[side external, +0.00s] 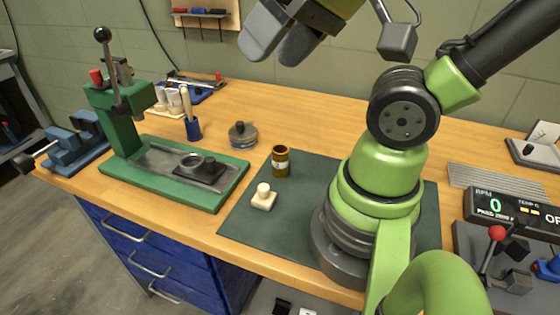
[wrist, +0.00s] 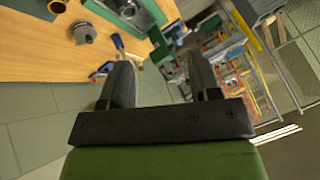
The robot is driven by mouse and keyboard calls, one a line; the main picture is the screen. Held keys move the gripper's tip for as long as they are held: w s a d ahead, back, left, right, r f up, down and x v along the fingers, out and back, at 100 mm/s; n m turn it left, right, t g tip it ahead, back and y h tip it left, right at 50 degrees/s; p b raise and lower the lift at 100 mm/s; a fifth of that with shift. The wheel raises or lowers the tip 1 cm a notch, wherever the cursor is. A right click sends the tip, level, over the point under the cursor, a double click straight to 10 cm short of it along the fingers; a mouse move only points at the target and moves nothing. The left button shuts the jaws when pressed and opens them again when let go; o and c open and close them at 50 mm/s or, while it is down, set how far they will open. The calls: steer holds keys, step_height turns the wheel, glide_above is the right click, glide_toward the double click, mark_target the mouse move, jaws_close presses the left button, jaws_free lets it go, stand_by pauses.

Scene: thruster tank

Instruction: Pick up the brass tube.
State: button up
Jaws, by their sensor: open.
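The brass tube (side external: 281,161) stands upright on the dark green mat (side external: 262,218) in the side view, with a pale band around its middle. A small brownish shape at the top edge of the wrist view looks like the tube (wrist: 57,6), partly cut off. My gripper (side external: 280,47) is high above the bench at the top of the side view, well above the tube and apart from it. Its two dark fingers are spread with nothing between them, and they also show in the wrist view (wrist: 163,78).
A small cream block with a round knob (side external: 263,197) sits on the mat close to the tube. A round grey tin (side external: 243,134) stands behind left. A green press (side external: 186,182) stands at the left. A control panel (side external: 510,207) is at the right. The wooden bench behind the mat is mostly clear.

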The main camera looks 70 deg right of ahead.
steer(key=g+h, duration=0.2)
steer(key=g, duration=0.5)
glide_above(279, 162)
steer(key=d, duration=0.1)
step_height(279, 162, down, 20)
steer(key=shift+w+d+f, duration=0.1)
steer(key=shift+w+f, duration=0.05)
steer(key=shift+f, duration=2.3)
steer(key=shift+w+d+f, duration=0.1)
steer(key=shift+w+f, duration=0.05)
steer(key=shift+f, duration=2.3)
steer(key=shift+c, duration=0.3)
steer(key=c, duration=0.8)
